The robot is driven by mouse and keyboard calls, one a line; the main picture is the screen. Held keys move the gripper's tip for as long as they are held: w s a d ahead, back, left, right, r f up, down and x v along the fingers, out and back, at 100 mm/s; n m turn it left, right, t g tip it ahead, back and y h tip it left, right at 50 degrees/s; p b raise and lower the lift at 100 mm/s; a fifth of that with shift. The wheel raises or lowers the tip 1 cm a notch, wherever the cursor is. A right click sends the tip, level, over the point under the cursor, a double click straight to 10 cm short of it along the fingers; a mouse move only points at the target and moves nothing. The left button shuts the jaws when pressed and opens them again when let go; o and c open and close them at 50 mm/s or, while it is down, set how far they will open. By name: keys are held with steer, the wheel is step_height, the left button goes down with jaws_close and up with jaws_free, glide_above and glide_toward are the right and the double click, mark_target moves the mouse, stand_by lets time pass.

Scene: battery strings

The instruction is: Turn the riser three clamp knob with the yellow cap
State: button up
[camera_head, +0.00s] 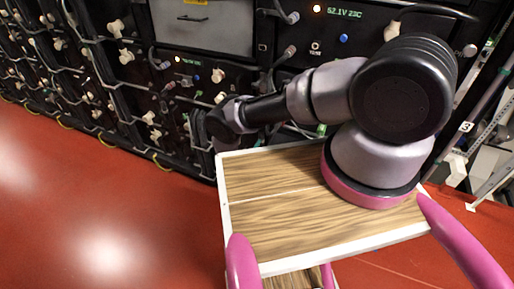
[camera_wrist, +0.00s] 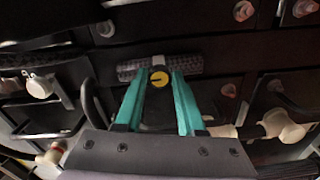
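A grey ribbed bar (camera_wrist: 130,69) lies across just beyond the fingertips. In the head view my arm reaches left to the rack, and the fingertips and yellow cap are not clearly visible there.
Black battery modules (camera_head: 345,55) with cables and pale connectors fill the rack. In the wrist view, a white connector (camera_wrist: 40,86) is at left and another (camera_wrist: 283,125) at right, near the gripper. Open red floor (camera_head: 100,215) lies at left.

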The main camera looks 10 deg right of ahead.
steer(key=o, duration=0.4)
steer(key=shift+c, duration=0.2)
steer(key=shift+s, duration=0.1)
steer(key=v, duration=1)
steer(key=shift+s+a, duration=0.25)
steer(key=shift+s, duration=0.05)
